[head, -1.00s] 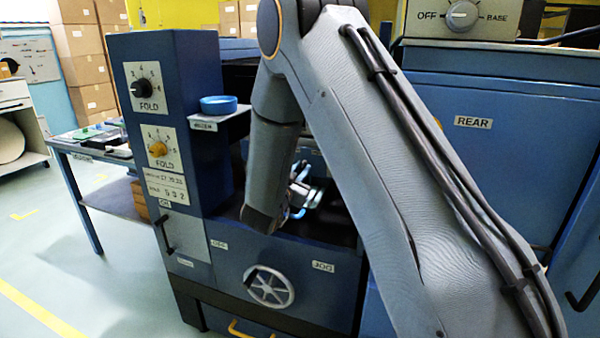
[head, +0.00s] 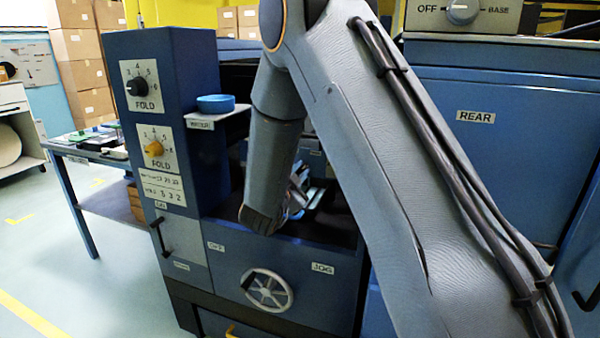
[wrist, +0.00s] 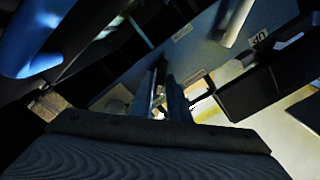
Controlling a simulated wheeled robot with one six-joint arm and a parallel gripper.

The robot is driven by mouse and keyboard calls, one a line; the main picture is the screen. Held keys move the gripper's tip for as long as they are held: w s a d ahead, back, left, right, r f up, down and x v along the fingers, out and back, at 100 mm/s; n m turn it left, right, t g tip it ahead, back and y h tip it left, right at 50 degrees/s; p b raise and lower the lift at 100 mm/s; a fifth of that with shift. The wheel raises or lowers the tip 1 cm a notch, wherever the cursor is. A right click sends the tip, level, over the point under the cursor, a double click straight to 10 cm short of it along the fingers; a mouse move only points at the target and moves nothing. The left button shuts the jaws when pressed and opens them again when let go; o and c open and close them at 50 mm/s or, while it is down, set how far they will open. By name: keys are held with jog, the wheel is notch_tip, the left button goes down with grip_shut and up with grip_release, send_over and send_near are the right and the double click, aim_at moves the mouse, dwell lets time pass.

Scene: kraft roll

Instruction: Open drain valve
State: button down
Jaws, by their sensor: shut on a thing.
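My gripper (head: 298,196) reaches down into the dark well of the blue machine (head: 295,258) and is mostly hidden by my own arm in the head view. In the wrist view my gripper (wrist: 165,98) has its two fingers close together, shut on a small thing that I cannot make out. I cannot pick out a drain valve with certainty in either view.
A spoked handwheel (head: 267,290) is on the machine's front, below the well. A control column (head: 160,130) with two FOLD dials stands left, beside a blue dish (head: 215,103). A tall blue cabinet (head: 490,170) marked REAR closes the right. Open floor (head: 50,270) lies left.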

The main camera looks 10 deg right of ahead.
jog(key=c, duration=1.8)
grip_release()
jog(key=v, duration=0.7)
jog(key=shift+s+a, duration=0.2)
jog(key=shift+s, duration=0.15)
